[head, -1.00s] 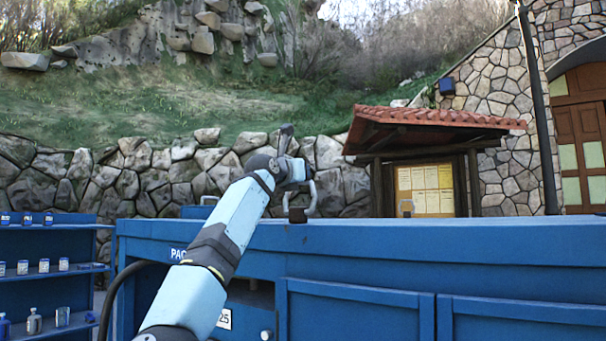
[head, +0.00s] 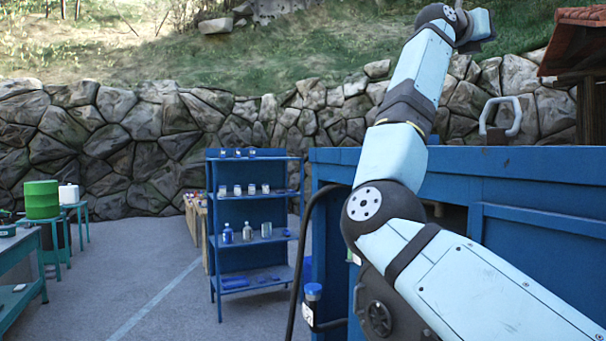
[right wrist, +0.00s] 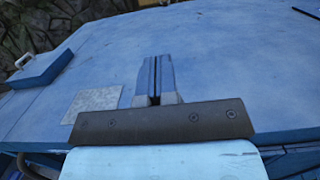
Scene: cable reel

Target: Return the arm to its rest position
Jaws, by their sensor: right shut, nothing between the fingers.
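My right arm comes in from the lower right of the head view and reaches up past the blue cabinet (head: 540,205). Its wrist end is at the top right, and the fingers cannot be made out there. In the right wrist view my right gripper (right wrist: 157,62) is shut and empty, its two fingers side by side. Behind them in that view is the cabinet's blue top (right wrist: 230,60). A pale metal handle (head: 515,117) stands on the cabinet top, apart from the arm. My left gripper is not in view.
A blue shelf (head: 252,210) with bottles and jars stands left of the cabinet. A black cable (head: 303,250) runs down the cabinet's side. A green drum (head: 41,199) stands at far left. Paved floor (head: 130,285) in front of the shelf is clear.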

